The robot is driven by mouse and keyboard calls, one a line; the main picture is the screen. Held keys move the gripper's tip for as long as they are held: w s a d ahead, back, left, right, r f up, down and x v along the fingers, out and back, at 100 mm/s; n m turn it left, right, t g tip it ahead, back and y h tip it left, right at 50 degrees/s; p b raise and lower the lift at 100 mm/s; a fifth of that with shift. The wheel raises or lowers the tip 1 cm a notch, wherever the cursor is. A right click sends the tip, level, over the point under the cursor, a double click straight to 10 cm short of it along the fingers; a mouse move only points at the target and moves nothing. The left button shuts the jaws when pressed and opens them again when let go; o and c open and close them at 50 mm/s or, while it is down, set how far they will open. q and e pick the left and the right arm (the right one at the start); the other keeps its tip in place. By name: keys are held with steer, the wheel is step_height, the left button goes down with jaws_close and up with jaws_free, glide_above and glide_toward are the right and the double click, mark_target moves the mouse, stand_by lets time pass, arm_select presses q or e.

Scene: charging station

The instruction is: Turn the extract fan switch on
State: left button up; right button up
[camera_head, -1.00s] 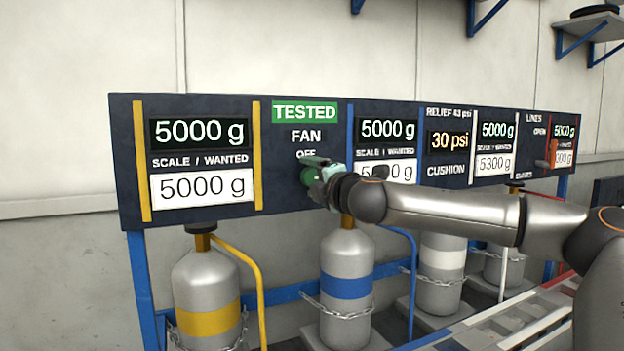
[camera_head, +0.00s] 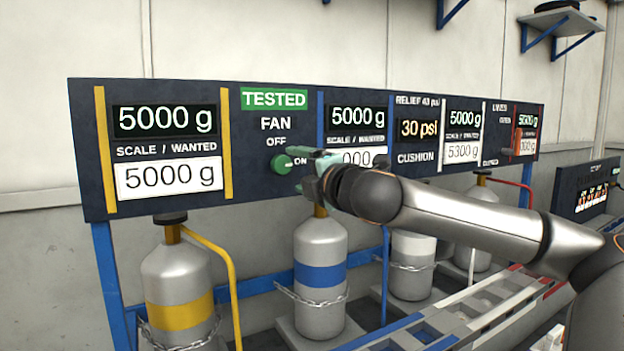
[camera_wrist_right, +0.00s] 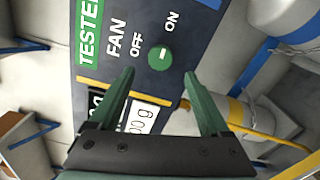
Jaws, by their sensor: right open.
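The fan switch is a round green knob (camera_head: 282,164) on the dark panel, below the words FAN and OFF, with ON to its right. Its pale mark points right, toward ON. In the right wrist view the knob (camera_wrist_right: 160,57) sits just beyond and between the fingertips, its short white mark facing ON. My right gripper (camera_head: 310,160) is just to the right of the knob, open and empty, apart from it. In the right wrist view the open green fingers of my right gripper (camera_wrist_right: 159,75) show on both sides. My left gripper is out of view.
The dark panel (camera_head: 262,190) also bears scale displays and a 30 psi display (camera_head: 419,129). Below stand grey cylinders with a yellow band (camera_head: 180,312) and a blue band (camera_head: 320,274), chained to blue rails. A yellow pipe (camera_head: 228,270) rises beside the first cylinder.

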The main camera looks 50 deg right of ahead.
steer(key=shift+b+v, duration=1)
steer(key=shift+v, duration=1.15)
